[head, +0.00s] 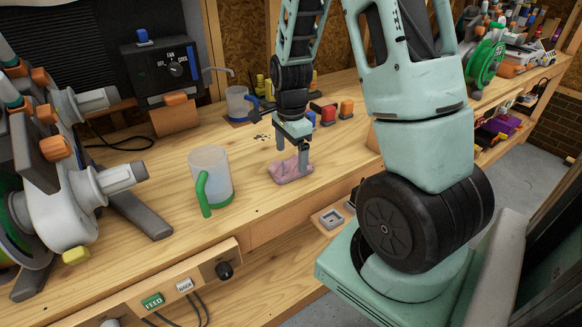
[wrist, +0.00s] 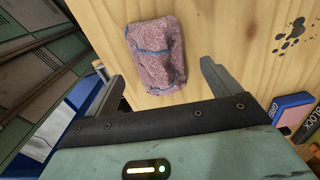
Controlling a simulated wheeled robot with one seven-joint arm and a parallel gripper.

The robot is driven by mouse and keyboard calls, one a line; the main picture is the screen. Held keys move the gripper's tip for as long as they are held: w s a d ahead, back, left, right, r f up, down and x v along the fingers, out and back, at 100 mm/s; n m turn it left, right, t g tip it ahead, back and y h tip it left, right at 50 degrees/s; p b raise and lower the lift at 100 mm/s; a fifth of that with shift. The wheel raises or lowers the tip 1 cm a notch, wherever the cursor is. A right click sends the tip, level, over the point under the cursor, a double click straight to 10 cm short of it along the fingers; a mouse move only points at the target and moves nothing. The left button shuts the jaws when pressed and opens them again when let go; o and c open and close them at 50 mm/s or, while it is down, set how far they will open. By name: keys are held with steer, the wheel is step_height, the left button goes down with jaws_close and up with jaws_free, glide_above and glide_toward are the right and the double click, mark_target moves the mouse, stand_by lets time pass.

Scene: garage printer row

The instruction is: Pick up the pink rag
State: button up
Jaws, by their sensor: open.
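The pink rag (head: 291,169) lies folded on the wooden workbench, near its front edge. In the wrist view the rag (wrist: 155,55) is a pink, rough-textured bundle with blue bands, lying flat on the wood. My gripper (head: 291,163) points down right at the rag in the head view, with one finger overlapping the rag's right end. In the wrist view my gripper (wrist: 162,76) has its fingers spread apart, with the rag showing beyond and between them. The gripper is open and holds nothing. Whether a fingertip touches the rag I cannot tell.
A clear pitcher (head: 211,172) with a green handle stands left of the rag. Red and orange blocks (head: 346,108) and a clear cup (head: 238,103) stand behind. A large white machine (head: 70,190) fills the left. Dark spots (wrist: 292,33) mark the bench wood. The bench between pitcher and rag is clear.

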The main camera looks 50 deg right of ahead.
mark_target(291, 159)
step_height(291, 159, down, 3)
steer(key=shift+f, duration=0.2)
steer(key=c, duration=1.1)
steer(key=shift+o, duration=0.2)
step_height(291, 159, up, 10)
steer(key=shift+r, duration=0.1)
